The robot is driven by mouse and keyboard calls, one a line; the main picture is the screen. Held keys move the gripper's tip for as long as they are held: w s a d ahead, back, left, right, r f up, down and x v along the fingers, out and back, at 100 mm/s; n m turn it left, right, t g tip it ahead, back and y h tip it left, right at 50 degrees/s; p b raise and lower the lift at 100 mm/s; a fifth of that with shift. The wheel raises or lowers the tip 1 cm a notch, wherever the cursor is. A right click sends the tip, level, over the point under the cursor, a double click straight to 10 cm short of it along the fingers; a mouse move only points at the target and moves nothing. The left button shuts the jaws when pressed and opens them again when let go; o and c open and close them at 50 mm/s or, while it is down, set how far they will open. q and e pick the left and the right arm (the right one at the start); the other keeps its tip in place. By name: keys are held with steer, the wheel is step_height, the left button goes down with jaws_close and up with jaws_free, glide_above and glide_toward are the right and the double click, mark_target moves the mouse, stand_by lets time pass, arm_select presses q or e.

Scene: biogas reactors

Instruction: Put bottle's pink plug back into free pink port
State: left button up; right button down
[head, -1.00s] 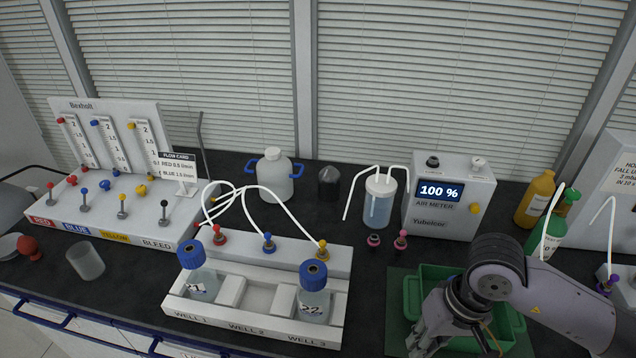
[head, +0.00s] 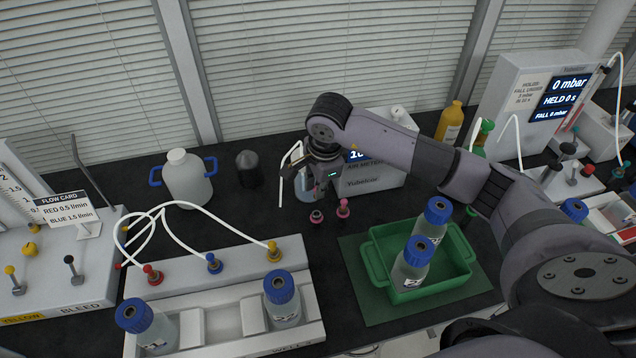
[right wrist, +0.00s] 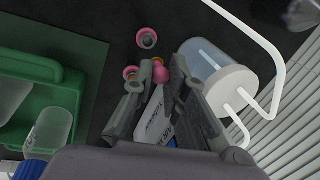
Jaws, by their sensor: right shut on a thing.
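My right gripper (head: 296,166) is above the bench in front of the air meter, beside the wash bottle (head: 304,190), which it partly covers. In the right wrist view, my right gripper (right wrist: 167,72) is shut on a small pink plug (right wrist: 176,69) at its fingertips, held beside the white-lidded bottle (right wrist: 222,82). Two pink fittings stand on the bench below: one (head: 317,216) shows a dark centre, the other (head: 343,208) is pinker. In the right wrist view one pink ring (right wrist: 147,38) is clear, and another (right wrist: 131,73) is partly behind a finger. My left gripper is out of view.
A green crate (head: 375,262) with blue-capped bottles stands right of the fittings. The air meter (head: 376,178) is behind my arm. A white rack (head: 225,268) with tubes and bottles is at the left. Dark bench between rack and crate is clear.

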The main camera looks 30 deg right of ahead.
steer(key=x, duration=0.1)
steer(key=b+x, duration=0.1)
steer(key=shift+s+f, duration=0.2)
steer(key=shift+f, duration=0.25)
steer(key=shift+b+x, duration=0.65)
steer(key=shift+x, duration=0.1)
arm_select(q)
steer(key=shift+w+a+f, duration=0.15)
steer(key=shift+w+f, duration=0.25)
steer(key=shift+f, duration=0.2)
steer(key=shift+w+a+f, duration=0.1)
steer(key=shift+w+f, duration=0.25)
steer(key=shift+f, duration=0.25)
arm_select(e)
steer(key=shift+s+a+f, duration=0.1)
steer(key=shift+a+f, duration=0.05)
steer(key=shift+f, duration=0.1)
arm_select(q)
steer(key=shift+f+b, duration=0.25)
steer(key=shift+b, duration=0.05)
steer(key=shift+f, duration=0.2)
arm_select(e)
steer(key=shift+f, duration=0.1)
arm_select(q)
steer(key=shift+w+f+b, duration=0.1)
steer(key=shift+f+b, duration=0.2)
steer(key=shift+b, duration=0.2)
arm_select(e)
steer(key=shift+f, duration=0.2)
